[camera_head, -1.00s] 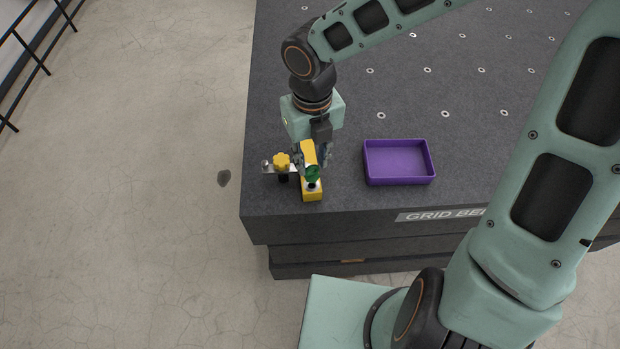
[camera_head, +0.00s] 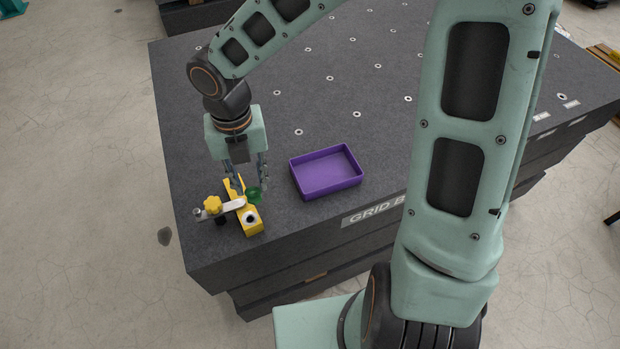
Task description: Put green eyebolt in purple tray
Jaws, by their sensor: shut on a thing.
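The green eyebolt (camera_head: 253,193) is small and round and sits between the fingers of my gripper (camera_head: 251,187), which is shut on it. It is at the right side of a yellow block (camera_head: 248,222) with a dark round hole in its top. The eyebolt's lower part is hard to make out. The purple tray (camera_head: 325,172) is a shallow open box, empty, on the dark granite bed (camera_head: 290,235), to the right of my gripper and apart from it.
A yellow knob (camera_head: 212,203) on a metal clamp bar (camera_head: 232,206) stands at the left of the yellow block. The bed's front edge is close to the block. The bed surface between block and tray is clear.

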